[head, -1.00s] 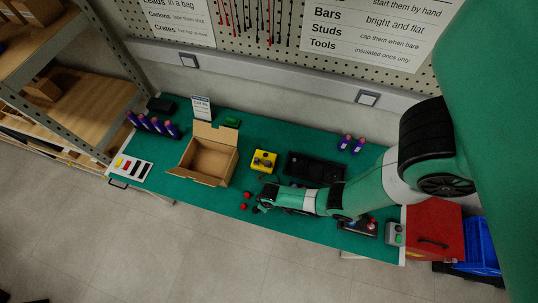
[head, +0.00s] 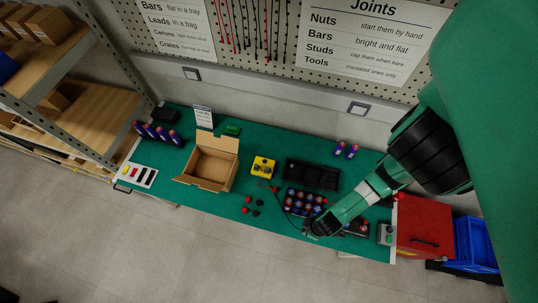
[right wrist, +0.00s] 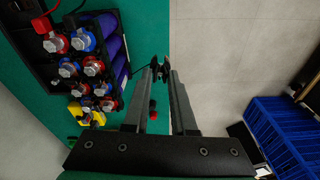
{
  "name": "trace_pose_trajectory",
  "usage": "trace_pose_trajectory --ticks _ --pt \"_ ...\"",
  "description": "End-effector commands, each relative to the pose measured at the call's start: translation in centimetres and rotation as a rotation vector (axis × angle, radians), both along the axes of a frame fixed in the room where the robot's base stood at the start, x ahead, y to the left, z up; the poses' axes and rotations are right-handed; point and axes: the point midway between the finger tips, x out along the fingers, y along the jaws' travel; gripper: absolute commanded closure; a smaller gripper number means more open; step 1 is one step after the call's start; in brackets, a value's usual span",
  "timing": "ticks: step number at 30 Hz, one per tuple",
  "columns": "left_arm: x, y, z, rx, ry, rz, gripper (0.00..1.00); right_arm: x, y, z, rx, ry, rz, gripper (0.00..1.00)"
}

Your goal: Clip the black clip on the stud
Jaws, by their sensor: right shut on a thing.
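My right gripper (head: 308,229) is over the front part of the bench, just in front of the block of purple cells (head: 303,203). In the right wrist view the gripper (right wrist: 160,72) is shut on the black clip (right wrist: 153,68), held between the fingertips. A thin black lead runs from the clip toward the cells. The cells have metal studs (right wrist: 87,69) with red or blue rings, left of the clip and apart from it. A red clip (right wrist: 42,25) sits at a stud in the upper left. I cannot tell which stud is meant. My left gripper is not in view.
A yellow meter (head: 263,167) stands behind the cells, beside a black tray (head: 312,174). Red and black caps (head: 249,205) lie to the left. An open carton (head: 207,165) stands further left. A red box (head: 424,226) and a blue crate (head: 476,245) are at the right.

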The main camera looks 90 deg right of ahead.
Motion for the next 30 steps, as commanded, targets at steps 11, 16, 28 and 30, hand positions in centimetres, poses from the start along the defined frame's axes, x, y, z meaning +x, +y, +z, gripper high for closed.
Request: trace_pose_trajectory --ticks 11,16,28,30 --pt "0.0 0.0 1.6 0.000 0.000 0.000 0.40 -3.2 -2.0 2.4 -0.012 0.007 0.196 1.00" --pt "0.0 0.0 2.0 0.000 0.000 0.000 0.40 -4.0 -2.9 3.0 -0.011 0.006 0.241 1.00" --pt "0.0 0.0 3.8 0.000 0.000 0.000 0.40 -5.9 -6.6 5.4 -0.014 0.008 0.453 1.00" --pt "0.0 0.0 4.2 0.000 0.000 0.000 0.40 -6.1 -7.8 5.9 -0.014 0.006 0.507 1.00"
